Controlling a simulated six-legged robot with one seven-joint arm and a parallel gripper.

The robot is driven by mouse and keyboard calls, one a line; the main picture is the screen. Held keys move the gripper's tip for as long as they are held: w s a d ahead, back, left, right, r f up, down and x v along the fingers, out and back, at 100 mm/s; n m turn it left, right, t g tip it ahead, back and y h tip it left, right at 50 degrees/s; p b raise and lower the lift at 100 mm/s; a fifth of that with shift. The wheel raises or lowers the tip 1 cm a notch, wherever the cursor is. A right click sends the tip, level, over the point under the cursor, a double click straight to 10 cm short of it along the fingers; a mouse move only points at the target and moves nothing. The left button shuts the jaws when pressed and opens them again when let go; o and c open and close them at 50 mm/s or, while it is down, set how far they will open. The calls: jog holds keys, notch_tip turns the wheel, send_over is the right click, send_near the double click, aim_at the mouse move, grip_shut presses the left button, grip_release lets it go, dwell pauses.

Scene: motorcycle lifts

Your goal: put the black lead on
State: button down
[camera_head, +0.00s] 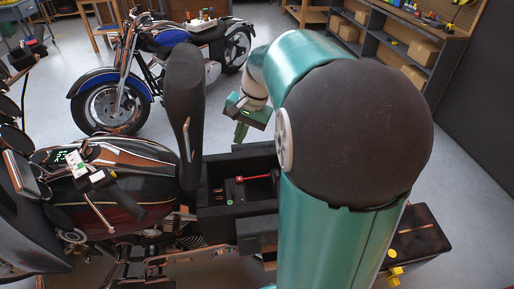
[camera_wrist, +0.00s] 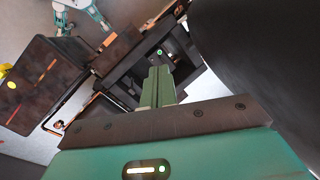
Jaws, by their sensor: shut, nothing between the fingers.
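A motorcycle with a dark red and black tank (camera_head: 120,178) stands in front, its seat (camera_head: 184,115) tipped up. Behind the seat is an open black bay (camera_head: 208,193). A red lead or bar (camera_head: 253,178) lies across the bay, with a small green dot (camera_head: 228,203) near its left wall. I cannot make out a black lead in either view. My gripper (camera_head: 241,131) is above and behind the bay, pointing down. In the wrist view its green fingers (camera_wrist: 158,88) are together and empty, with the bay beyond them, where a green dot (camera_wrist: 160,52) shows.
The raised seat stands close on the left of my gripper. A black case (camera_head: 425,240) with yellow latches (camera_head: 395,271) sits at lower right. A blue motorcycle (camera_head: 160,40) stands behind, and shelves with boxes (camera_head: 423,52) line the right wall. The floor between is clear.

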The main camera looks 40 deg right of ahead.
jog(key=w+d+f+m+t+y, duration=0.15)
jog(key=d+f+m, duration=0.35)
jog(key=d, duration=0.5)
jog(key=d+f+m+g+y, duration=0.1)
jog(key=d+f+m+y, duration=0.15)
jog(key=d+f, duration=0.65)
jog(key=s+d+f+m+t, duration=0.1)
jog(key=s+d+f, duration=0.1)
jog(key=d+f, duration=0.1)
jog(key=s+d+f+m+t, duration=0.1)
jog(key=d+f+m, duration=0.1)
jog(key=d, duration=0.3)
jog(key=s+d+f+m+t+y, duration=0.1)
jog(key=s+d+f+m, duration=0.1)
jog(key=d+f, duration=0.2)
jog(key=shift+s+d+f, duration=0.2)
jog(key=shift+s+f, duration=0.15)
jog(key=shift+f, duration=0.25)
jog(key=x, duration=1)
jog(key=shift+a+f, duration=0.15)
jog(key=shift+a, duration=0.05)
jog(key=w+a, duration=0.1)
jog(key=a, duration=0.2)
jog(key=shift+w, duration=0.35)
jog(key=shift+w+a+r, duration=0.1)
jog(key=shift+r, duration=0.1)
